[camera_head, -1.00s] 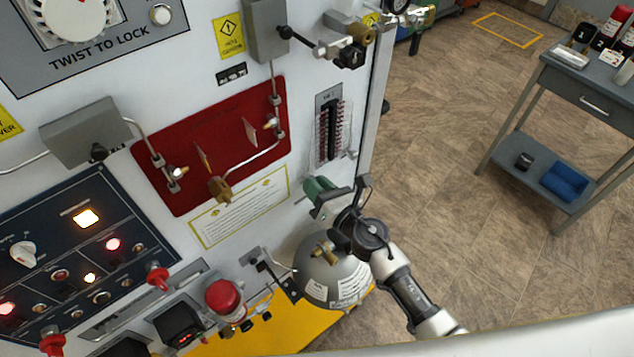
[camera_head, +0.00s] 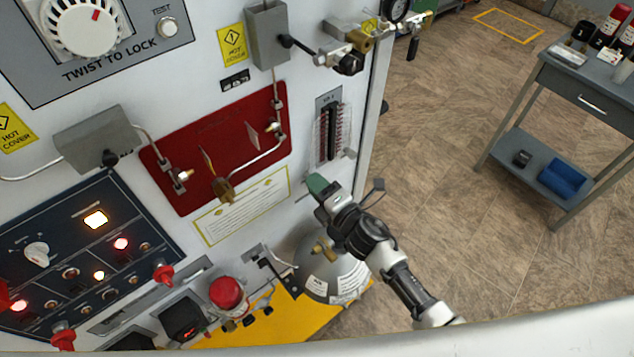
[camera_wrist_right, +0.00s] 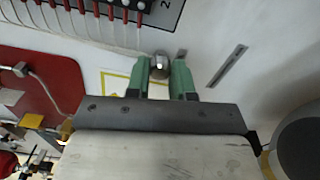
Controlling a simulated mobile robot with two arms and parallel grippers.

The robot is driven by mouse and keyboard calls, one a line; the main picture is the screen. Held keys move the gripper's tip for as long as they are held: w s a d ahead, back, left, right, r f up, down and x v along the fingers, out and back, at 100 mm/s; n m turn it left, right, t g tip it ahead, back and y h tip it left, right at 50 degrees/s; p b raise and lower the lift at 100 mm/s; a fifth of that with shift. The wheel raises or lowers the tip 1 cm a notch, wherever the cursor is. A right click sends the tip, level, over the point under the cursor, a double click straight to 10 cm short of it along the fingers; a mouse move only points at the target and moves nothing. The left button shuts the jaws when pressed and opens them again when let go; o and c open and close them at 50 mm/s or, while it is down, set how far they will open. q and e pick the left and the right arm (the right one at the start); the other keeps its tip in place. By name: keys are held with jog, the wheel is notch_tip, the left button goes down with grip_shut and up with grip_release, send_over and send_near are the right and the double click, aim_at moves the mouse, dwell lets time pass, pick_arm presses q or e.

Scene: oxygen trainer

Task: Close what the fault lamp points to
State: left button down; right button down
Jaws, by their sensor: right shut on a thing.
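My right gripper (camera_head: 318,188) has green fingers and is at the white cabinet face, just below the flow meter (camera_head: 330,135) with red-marked tubes. In the right wrist view its fingers (camera_wrist_right: 160,80) are shut on a small round grey knob (camera_wrist_right: 160,65). In the head view the fingers hide this knob. On the dark control panel (camera_head: 50,262), a rectangular lamp (camera_head: 95,220) glows warm white. Red lamps (camera_head: 120,243) and a yellowish lamp (camera_head: 99,275) are also lit. Their labels are too small to read. My left gripper is not in view.
A red plate (camera_head: 170,160) with pipes and brass fittings is left of the gripper. A grey cylinder (camera_head: 325,285) stands below it. Red knobs (camera_head: 225,292) jut out lower left. Open floor lies to the right, with a grey cart (camera_head: 560,130).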

jog(key=m+p, duration=0.1)
jog(key=m, duration=0.3)
jog(key=shift+m, duration=0.4)
dwell(0.4)
jog(key=c, duration=1)
grip_release()
jog(key=b+v, duration=0.2)
jog(key=v, duration=0.9)
jog(key=shift+w, duration=0.1)
